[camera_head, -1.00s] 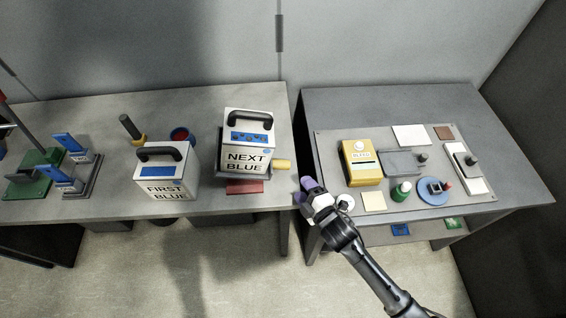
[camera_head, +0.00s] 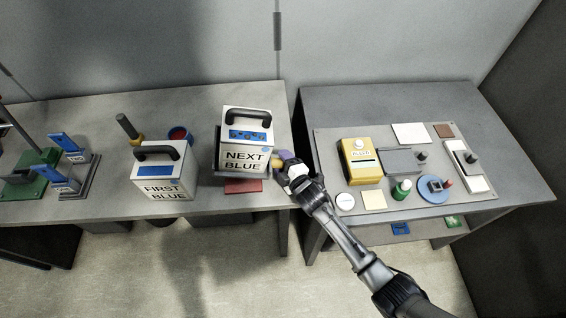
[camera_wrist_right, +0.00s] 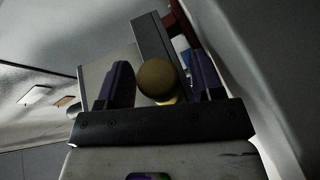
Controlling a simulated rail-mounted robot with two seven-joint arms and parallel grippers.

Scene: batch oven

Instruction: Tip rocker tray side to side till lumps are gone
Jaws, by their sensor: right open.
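A dark rocker tray (camera_head: 217,150) stands near the right end of the left table. A white box labelled NEXT BLUE (camera_head: 246,140) hides most of it, so its contents and any lumps are not visible. A yellow handle (camera_head: 276,163) sticks out from the tray's right side. My right gripper (camera_head: 283,160) is at this handle with its purple fingers open. In the right wrist view the handle's round end (camera_wrist_right: 157,78) sits between the two spread fingers, with a gap showing on each side. My left gripper is not in view.
A FIRST BLUE box (camera_head: 164,172) stands left of the tray, with a red-filled blue cup (camera_head: 180,135) behind it. A red pad (camera_head: 243,186) lies in front of the tray. A gap separates the right table, which holds a yellow device (camera_head: 360,160) and several small items.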

